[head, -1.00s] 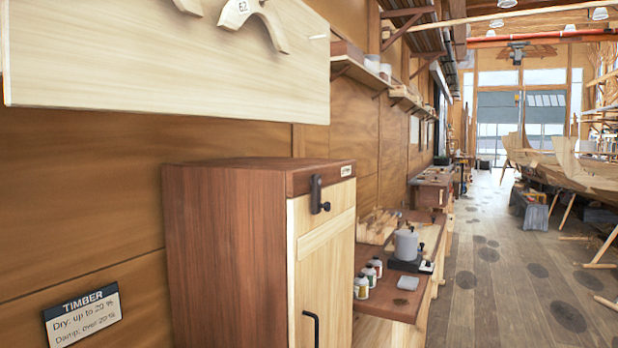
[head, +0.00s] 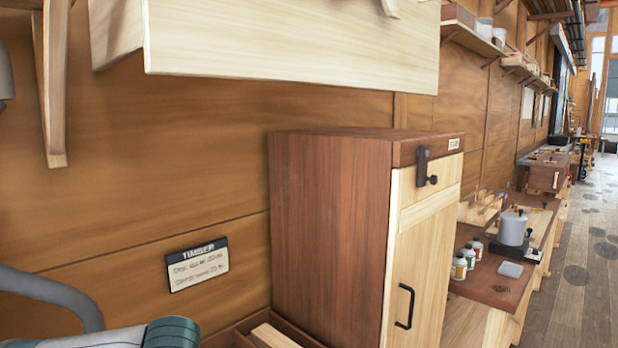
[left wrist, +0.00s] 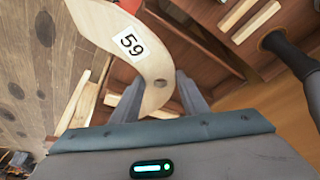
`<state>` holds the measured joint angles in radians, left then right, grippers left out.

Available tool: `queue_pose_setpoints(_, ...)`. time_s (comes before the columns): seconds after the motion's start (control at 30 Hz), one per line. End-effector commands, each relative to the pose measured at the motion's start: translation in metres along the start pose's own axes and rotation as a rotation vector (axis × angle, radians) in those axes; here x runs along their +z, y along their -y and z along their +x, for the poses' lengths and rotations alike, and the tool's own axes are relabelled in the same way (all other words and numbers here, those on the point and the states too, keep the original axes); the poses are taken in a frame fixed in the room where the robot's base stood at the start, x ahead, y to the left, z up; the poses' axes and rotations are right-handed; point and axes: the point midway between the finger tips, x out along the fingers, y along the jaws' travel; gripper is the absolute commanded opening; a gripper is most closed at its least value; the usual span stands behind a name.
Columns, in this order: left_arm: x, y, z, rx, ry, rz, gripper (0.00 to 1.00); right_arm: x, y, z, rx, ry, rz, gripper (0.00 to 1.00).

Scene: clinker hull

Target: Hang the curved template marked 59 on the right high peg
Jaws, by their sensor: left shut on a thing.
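The curved template marked 59 (left wrist: 155,60) is pale wood with a white number label and a small hole near its lower end in the left wrist view. My left gripper (left wrist: 158,80) is shut on it, one finger on each side near the hole. The template's far end runs out of the top of that view. In the head view neither the template nor my gripper fingers show. The right high peg is not in either view.
A wooden cabinet (head: 330,230) stands against the wall below the board. A timber sign (head: 198,265) is on the wall to its left. A bench (head: 490,285) with bottles and a pot lies beyond, beside a floor aisle. A wooden bracket (head: 54,90) hangs at upper left.

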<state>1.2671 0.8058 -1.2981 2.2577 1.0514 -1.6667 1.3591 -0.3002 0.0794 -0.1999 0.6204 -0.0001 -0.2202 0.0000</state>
Motion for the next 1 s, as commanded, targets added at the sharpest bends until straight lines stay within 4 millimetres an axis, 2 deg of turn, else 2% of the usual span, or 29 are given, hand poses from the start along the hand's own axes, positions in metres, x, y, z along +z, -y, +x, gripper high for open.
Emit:
queue_pose_setpoints(0.27, 0.025, -0.003, 0.039, 0.008, 0.005, 0.004, 0.13, 0.0, 0.0, 0.0, 0.0, 0.0, 0.0, 0.31)
queue_pose_setpoints(0.6, 0.07, -0.002, 0.094, 0.005, 0.004, 0.001, 0.13, 0.0, 0.0, 0.0, 0.0, 0.0, 0.0, 0.31)
queue_pose_setpoints(0.77, 0.081, 0.0, 0.105, 0.0, 0.001, -0.001, 0.13, 0.0, 0.0, 0.0, 0.0, 0.0, 0.0, 0.31)
queue_pose_setpoints(1.0, 0.083, 0.001, 0.108, -0.001, -0.001, -0.001, 0.13, 0.0, 0.0, 0.0, 0.0, 0.0, 0.0, 0.31)
